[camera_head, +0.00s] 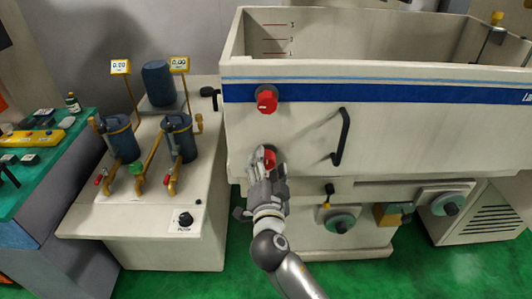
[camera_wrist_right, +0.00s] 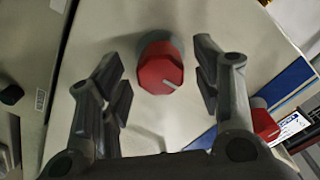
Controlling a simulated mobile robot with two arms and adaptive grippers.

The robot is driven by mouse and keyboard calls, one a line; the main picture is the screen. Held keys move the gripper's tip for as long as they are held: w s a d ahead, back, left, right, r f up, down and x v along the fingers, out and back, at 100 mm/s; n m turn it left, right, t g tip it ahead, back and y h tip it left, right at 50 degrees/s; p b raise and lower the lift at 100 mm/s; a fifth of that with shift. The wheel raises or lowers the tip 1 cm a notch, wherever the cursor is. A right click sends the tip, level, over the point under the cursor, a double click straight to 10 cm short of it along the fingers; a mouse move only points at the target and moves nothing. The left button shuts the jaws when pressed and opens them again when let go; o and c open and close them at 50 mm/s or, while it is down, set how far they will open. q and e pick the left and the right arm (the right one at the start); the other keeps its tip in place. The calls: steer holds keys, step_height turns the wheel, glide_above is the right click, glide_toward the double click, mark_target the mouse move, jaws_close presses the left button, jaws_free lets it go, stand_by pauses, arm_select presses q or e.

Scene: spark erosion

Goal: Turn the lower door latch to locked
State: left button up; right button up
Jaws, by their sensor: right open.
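The lower door latch is a red faceted knob (camera_head: 269,159) on the front of the white machine tank, partly covered by my right gripper in the head view. In the right wrist view the lower latch (camera_wrist_right: 159,70) sits between the two fingers, with a pale pointer line on its face aimed to the lower right. My right gripper (camera_head: 267,160) is open, with its fingers (camera_wrist_right: 161,90) on either side of the knob and gaps on both sides. The upper red latch (camera_head: 266,99) is above it on the blue stripe and shows at the lower right of the wrist view (camera_wrist_right: 264,124). My left gripper is not in view.
A black door handle (camera_head: 341,137) stands out to the right of the lower latch. A white pump cabinet (camera_head: 150,205) with blue filter canisters (camera_head: 181,138) stands to the left. Handwheels (camera_head: 338,220) sit below the tank. Green floor shows in front.

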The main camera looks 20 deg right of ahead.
steer(key=shift+p+x, duration=0.3)
steer(key=shift+x, duration=0.9)
steer(key=shift+c, duration=0.3)
steer(key=c, duration=1)
